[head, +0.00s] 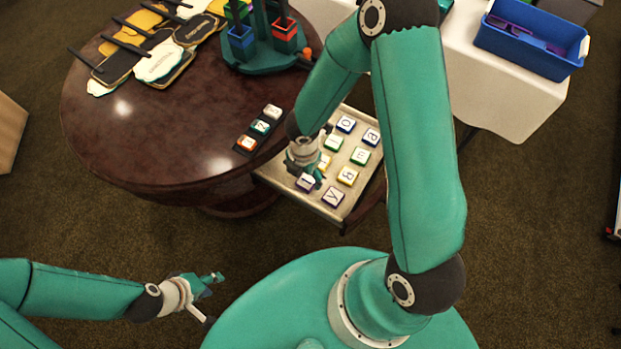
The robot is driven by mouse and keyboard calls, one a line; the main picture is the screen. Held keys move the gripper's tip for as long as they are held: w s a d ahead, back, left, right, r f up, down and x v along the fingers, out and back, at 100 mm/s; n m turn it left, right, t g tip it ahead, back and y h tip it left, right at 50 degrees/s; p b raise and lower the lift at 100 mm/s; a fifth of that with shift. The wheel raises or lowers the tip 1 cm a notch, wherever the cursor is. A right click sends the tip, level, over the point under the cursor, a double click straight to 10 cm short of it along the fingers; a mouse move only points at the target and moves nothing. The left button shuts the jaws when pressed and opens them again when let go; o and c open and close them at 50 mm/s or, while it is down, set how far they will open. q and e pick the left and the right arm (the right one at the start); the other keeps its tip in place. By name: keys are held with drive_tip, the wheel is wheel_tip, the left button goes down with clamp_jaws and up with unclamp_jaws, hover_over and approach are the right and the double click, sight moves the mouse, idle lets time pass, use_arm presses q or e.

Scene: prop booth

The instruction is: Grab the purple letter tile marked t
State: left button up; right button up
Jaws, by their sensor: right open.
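A purple-edged white tile (306,182) lies at the near left corner of the shallow tray (272,174); its letter is partly hard to read and could be a t. My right gripper (321,163) reaches down over the tray's left side, open, with a fingertip close beside that tile. I cannot tell whether it touches the tile. The gripper partly covers a yellow tile (324,161). Another purple tile, marked y (333,196), lies to the right. My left gripper (208,295) is over the floor at lower left, fingers apart and empty, away from the tiles.
Several other letter tiles fill the tray. A dark rack (246,144) with three tiles stands on the round wooden table (150,130) to the left. Signs with handles (155,62) and a teal stand (262,58) are behind. A blue bin (530,45) sits on a white-covered table.

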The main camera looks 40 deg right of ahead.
sight(305, 181)
wheel_tip(305, 181, down, 3)
drive_tip(key=shift+b, duration=0.4)
drive_tip(key=c, duration=1)
drive_tip(key=shift+r, duration=0.1)
drive_tip(key=shift+c, duration=0.2)
